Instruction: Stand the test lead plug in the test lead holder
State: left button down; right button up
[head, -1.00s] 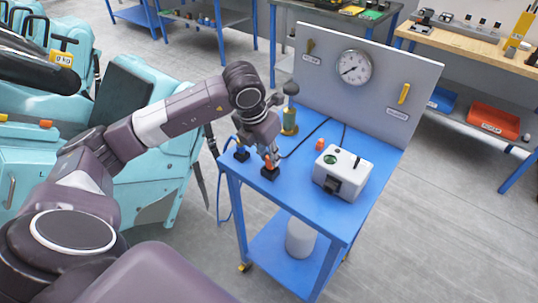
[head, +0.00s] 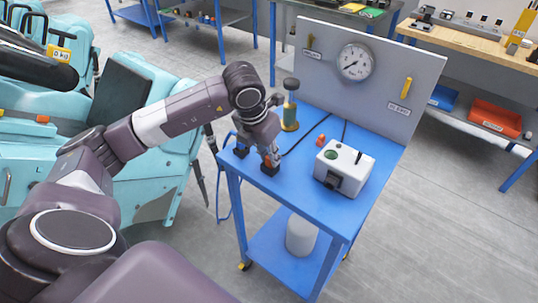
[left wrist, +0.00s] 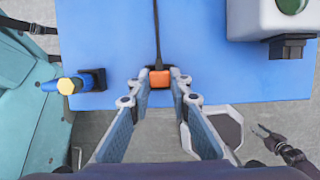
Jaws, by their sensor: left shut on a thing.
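The orange test lead plug (left wrist: 159,78) is between the fingertips of my left gripper (head: 268,161), which is shut on it. In the left wrist view the gripper (left wrist: 160,84) points at the cart's near edge, with a dark cable running from the plug across the cart top. In the head view the plug is directly over a black holder block (head: 270,170). The fingers hide the join, so I cannot tell how deep the plug sits. A dark jointed part at the lower right of the wrist view looks like my right gripper (left wrist: 276,142); its opening is unclear.
The blue cart (head: 300,188) also holds a white box (head: 344,165), a brass-coloured pump-like thing (head: 289,118) and a small orange piece (head: 321,140). A gauge panel (head: 380,85) closes the back.

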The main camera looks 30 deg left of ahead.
pick_arm(q)
jog(key=shift+f, duration=0.15)
jog(key=c, duration=1.7)
grip_release()
jog(key=v, duration=1.2)
